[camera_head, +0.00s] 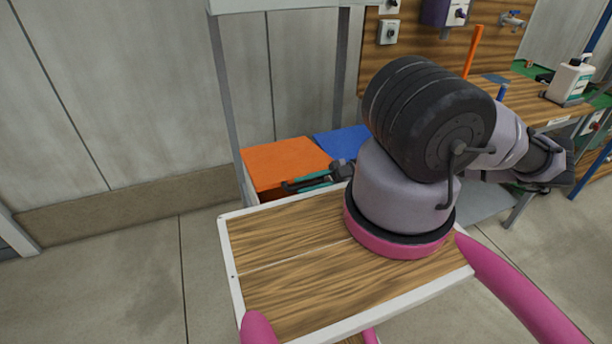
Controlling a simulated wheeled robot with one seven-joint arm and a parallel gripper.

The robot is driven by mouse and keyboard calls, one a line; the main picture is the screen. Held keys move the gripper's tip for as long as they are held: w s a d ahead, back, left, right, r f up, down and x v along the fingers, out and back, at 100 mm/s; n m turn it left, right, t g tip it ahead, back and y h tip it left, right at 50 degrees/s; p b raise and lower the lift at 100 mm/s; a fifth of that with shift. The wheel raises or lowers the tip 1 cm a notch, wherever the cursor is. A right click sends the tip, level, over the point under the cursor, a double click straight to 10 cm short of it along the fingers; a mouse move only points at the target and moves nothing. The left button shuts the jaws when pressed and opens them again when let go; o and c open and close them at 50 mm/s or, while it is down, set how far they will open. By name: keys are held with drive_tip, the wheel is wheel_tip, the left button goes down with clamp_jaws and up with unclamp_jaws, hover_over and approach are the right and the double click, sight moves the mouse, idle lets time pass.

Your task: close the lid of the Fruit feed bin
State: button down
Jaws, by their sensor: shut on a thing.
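An orange lid (283,162) tops a bin low against the wall, left of my arm. It looks nearly flat; I cannot tell whether it is fully down. A blue lid (343,142) is beside it on the right, partly hidden by my arm. No label is readable, so I cannot tell by name which is the Fruit feed bin. My gripper (290,185), with teal fingers, is at the front edge of the orange lid and appears shut on it. The exact contact is too small to see. My arm hides the area to the right.
Grey frame posts (228,100) rise beside the bins. A wooden panel (430,50) with switches and a tap stands behind. A wooden bench (540,98) at right holds a white bottle (569,82). An orange upright pipe (474,50) stands near it. Floor at left is clear.

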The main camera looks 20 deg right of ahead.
drive_tip(key=shift+w+d+f, duration=0.15)
drive_tip(key=shift+w, duration=0.15)
drive_tip(key=c, duration=0.8)
unclamp_jaws()
drive_tip(key=shift+r, duration=0.45)
wheel_tip(320, 180, up, 9)
drive_tip(key=shift+r, duration=0.1)
